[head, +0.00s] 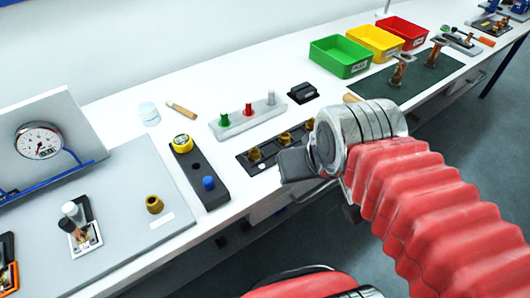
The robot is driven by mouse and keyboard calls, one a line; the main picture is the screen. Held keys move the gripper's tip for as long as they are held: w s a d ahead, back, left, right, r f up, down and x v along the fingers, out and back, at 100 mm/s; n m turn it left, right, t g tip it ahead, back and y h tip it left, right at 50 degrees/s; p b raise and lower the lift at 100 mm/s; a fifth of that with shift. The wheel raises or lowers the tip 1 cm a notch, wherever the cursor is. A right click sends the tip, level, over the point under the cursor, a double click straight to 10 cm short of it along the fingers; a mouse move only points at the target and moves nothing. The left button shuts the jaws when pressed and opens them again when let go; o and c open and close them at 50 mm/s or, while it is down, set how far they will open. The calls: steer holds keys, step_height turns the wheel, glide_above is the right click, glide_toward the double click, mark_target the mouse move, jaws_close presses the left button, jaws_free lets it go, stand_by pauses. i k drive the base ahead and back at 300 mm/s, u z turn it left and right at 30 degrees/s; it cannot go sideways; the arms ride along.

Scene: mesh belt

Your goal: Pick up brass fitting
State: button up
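Brass fittings stand in a row on a dark tray (244,157) near the front edge of the bench. A third at the right end is partly hidden by my wrist. A separate brass fitting (154,204) stands on the grey board (125,180) at the left. My gripper (294,165) is just in front of the row, by the bench edge. Its fingers show only as a dark grey block, so its opening and any contact are hidden.
A black holder (193,164) with yellow and blue knobs stands left of the tray. Behind is a grey block (247,122) with coloured pegs. Green (341,58), yellow (375,43) and red (402,33) bins stand at the back right. A gauge (40,142) stands far left.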

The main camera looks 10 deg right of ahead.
mark_target(254, 153)
steer(key=z, duration=0.5)
steer(key=k, duration=1.15)
steer(key=u, duration=1.2)
steer(key=i, duration=1)
steer(key=z, duration=0.05)
